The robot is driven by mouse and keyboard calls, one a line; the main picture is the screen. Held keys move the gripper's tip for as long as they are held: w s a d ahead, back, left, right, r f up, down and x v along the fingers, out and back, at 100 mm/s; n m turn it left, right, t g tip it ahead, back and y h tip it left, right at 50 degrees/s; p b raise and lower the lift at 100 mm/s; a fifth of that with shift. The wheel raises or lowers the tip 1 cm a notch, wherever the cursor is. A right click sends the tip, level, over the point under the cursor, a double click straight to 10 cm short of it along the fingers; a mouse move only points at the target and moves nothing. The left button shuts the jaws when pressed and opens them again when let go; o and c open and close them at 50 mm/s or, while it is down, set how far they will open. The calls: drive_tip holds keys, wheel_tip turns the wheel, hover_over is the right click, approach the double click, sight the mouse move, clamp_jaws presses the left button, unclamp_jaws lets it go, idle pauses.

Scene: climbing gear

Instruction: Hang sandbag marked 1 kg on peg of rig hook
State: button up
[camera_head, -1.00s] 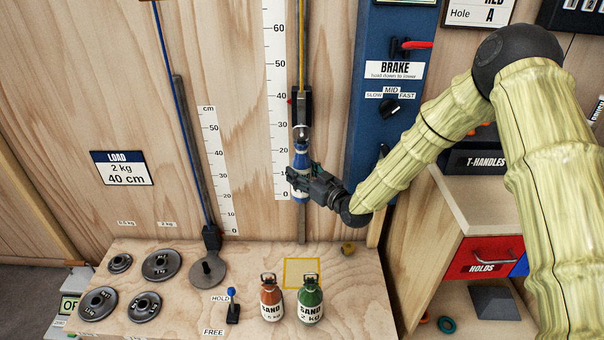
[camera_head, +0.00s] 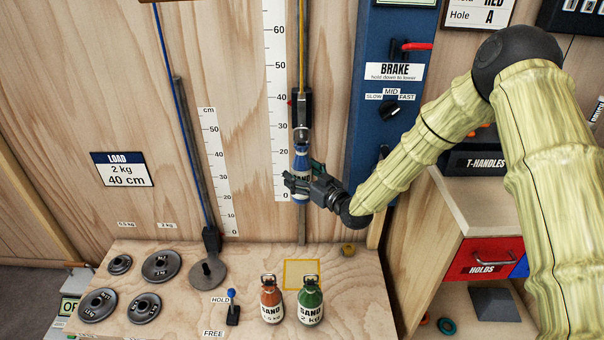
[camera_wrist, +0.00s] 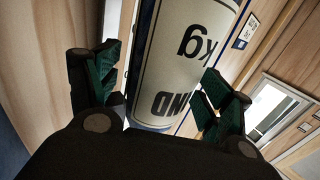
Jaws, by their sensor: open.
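The blue sandbag (camera_head: 301,161) with a white label is upright at the rig hook (camera_head: 302,131), below the dark slider block on the right rail. Its top ring seems to be at the hook; whether it sits on the peg is too small to tell. My gripper (camera_head: 298,184) is open, with its fingers on either side of the bag's lower part. In the wrist view the bag's white label (camera_wrist: 183,60) stands between my spread fingers, showing "kg" and part of "SAND" upside down; the number is out of sight.
An orange-brown sandbag (camera_head: 271,300) and a green sandbag (camera_head: 310,302) stand on the wooden bench (camera_head: 180,330), in front of a yellow square outline. Several round weights (camera_head: 161,265) lie at left. The blue brake panel (camera_head: 366,130) is close right of my gripper.

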drive_tip(key=v, duration=1.2)
drive_tip(key=s+d+f+m+g+h+p, duration=0.2)
drive_tip(key=s+f+g+h+p, duration=0.1)
drive_tip(key=s+f, duration=0.6)
drive_tip(key=s+d+f+m+g+h+p, duration=0.3)
drive_tip(key=s+f, duration=0.5)
drive_tip(key=f, duration=0.1)
drive_tip(key=s+d+f+m+g+h+p, duration=0.1)
drive_tip(key=s+d+g+h, duration=0.1)
drive_tip(key=s, duration=0.7)
drive_tip(key=s+d+f+m+g+h+p, duration=0.1)
drive_tip(key=s+d+f+g+p, duration=0.1)
drive_tip(key=s, duration=0.8)
drive_tip(key=s+d+f+m+g+h+p, duration=0.1)
drive_tip(key=s+d+f+g+h, duration=0.1)
drive_tip(key=s+d, duration=0.4)
drive_tip(key=s+g, duration=0.1)
drive_tip(key=s, duration=0.3)
drive_tip(key=shift+s+g+h, duration=0.2)
drive_tip(key=shift+g+h, duration=0.1)
drive_tip(key=shift+g, duration=0.1)
drive_tip(key=shift+r, duration=0.1)
